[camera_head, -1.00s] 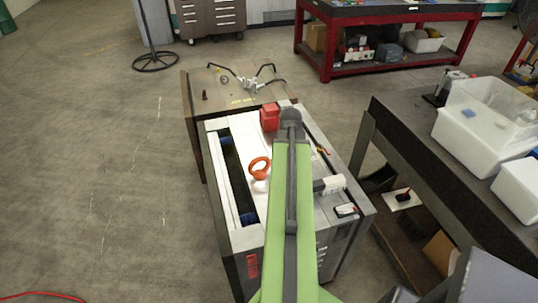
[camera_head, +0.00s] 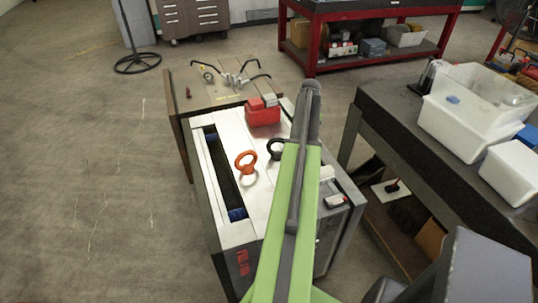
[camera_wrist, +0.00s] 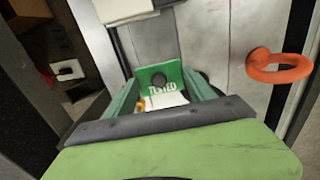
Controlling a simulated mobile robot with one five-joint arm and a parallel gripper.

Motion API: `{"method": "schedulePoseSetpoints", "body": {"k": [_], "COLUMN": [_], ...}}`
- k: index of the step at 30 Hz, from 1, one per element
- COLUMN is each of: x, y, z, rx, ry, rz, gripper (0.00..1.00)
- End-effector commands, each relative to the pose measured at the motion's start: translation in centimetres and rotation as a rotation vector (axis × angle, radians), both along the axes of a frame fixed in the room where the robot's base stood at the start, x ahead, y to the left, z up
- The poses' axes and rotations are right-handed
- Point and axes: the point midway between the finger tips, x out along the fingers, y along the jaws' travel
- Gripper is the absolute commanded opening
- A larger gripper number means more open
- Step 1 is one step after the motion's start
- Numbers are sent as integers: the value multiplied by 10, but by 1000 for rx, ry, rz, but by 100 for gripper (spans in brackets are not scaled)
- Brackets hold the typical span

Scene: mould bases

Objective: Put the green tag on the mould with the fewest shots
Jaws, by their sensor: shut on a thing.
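My gripper (camera_wrist: 168,93) is shut on a green tag (camera_wrist: 154,76) with white lettering, seen in the wrist view. The tag is held between the two green fingers above a pale metal surface; whether it touches anything is unclear. In the head view my arm hides the gripper and the tag. No mould bases or shot readings can be made out for certain. An orange ring (camera_head: 246,162) stands on the pale machine top (camera_head: 228,190), and also shows right of my gripper in the wrist view (camera_wrist: 280,68). A black ring (camera_head: 276,148) is beside my arm.
A red box (camera_head: 263,115) sits at the back of the machine top. Small pale devices (camera_head: 336,201) lie at its right side. A dark workbench (camera_head: 375,105) with white bins (camera_head: 470,128) stands to the right. The floor on the left is clear.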

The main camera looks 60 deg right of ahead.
Motion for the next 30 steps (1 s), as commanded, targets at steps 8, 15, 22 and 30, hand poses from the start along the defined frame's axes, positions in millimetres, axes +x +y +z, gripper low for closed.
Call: {"method": "schedulePoseSetpoints", "body": {"k": [8,15,22,30], "x": [9,48,72,73], "y": [10,59,85,86], "z": [-15,-56,-72,-84], "rx": [0,0,0,0], "ry": [0,0,0,0], "rz": [-6,-3,-7,-8], "gripper": [24,24,24,24]}}
